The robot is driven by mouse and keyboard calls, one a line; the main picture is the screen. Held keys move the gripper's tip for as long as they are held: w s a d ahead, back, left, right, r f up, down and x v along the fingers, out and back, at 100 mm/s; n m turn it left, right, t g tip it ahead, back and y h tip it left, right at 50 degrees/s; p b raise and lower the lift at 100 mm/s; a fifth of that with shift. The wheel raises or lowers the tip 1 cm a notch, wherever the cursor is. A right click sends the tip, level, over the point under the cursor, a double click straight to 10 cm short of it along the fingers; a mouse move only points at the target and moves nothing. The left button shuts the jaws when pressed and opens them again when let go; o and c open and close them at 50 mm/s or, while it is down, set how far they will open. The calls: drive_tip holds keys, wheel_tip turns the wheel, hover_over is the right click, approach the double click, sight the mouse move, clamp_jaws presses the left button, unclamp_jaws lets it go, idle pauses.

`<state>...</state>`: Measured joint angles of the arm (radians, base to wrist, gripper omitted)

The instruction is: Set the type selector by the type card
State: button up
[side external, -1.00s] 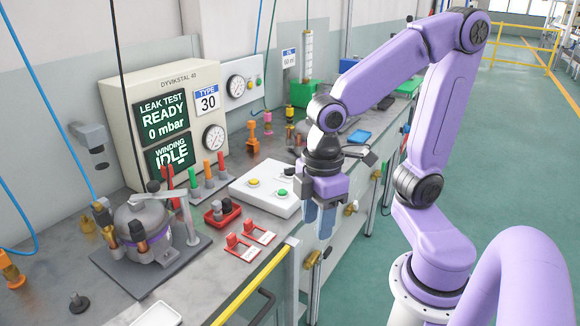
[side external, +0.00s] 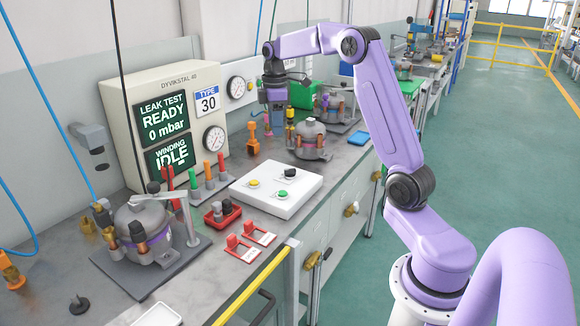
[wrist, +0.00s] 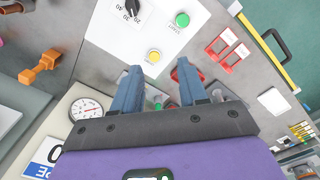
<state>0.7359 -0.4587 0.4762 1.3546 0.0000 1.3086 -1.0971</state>
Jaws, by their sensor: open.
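The type card (side external: 207,101) on the grey tester reads TYPE 30. The type selector is a black knob (side external: 290,173) on a white box (side external: 262,204), behind a yellow and a green button. In the wrist view the knob (wrist: 132,7) is at the top edge, partly cut off, with small numbers around it; I cannot tell which one it points at. My gripper (side external: 277,106) is raised over the back of the bench, apart from the knob. In the wrist view its blue fingers (wrist: 159,72) are spread with nothing held between them.
A compressor (side external: 145,228) stands on a dark plate at the front left. Another compressor (side external: 311,140) stands behind the white box. Red tags (side external: 240,247), a red tray (side external: 223,213) and an orange fitting (side external: 253,137) are nearby. The space above the white box is clear.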

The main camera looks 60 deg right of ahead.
hover_over(290, 173)
drive_tip(key=f, duration=1.7)
drive_tip(key=shift+w+d+f, duration=0.2)
drive_tip(key=shift+d+f, duration=0.15)
drive_tip(key=shift+f, duration=0.05)
drive_tip(key=shift+c, duration=0.3)
clamp_jaws()
